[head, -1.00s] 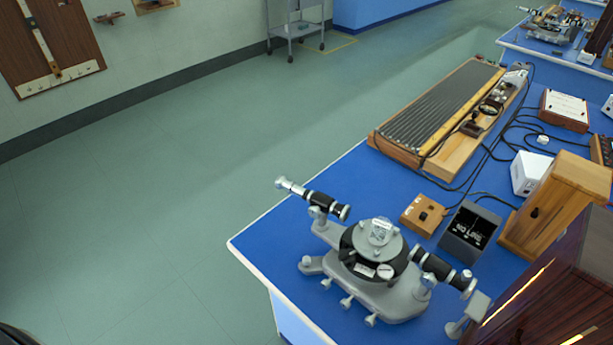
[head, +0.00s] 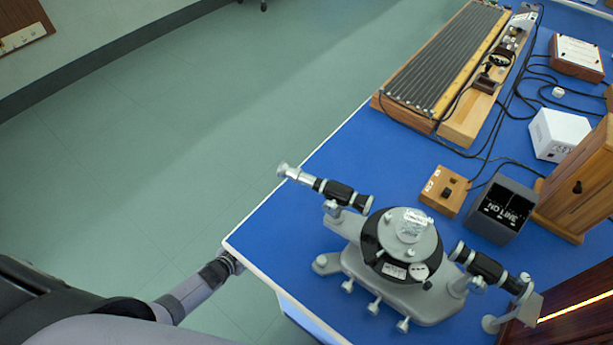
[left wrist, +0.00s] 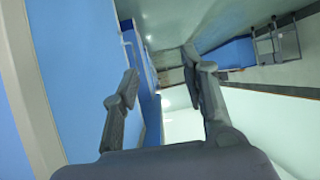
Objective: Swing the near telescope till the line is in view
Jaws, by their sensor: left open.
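The near spectrometer stands on the blue bench (head: 300,215), with a grey base (head: 390,292) and a round black-and-silver table (head: 402,242). Its telescope (head: 325,188), a black tube with a silver eyepiece end, points out to the upper left, over the bench's left edge. A second black tube (head: 490,267) points right towards a small grey upright piece. My left gripper (head: 232,262) is low beside the bench's front left corner, apart from the telescope. In the left wrist view its two fingers (left wrist: 163,82) are spread with nothing between them. My right gripper is not in view.
A small wooden switch box (head: 445,190), a dark display box (head: 500,208) and a wooden cabinet (head: 578,190) stand behind the spectrometer. A long ribbed board (head: 445,65) lies farther back, with black cables beside it. The green floor (head: 190,140) left of the bench is clear.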

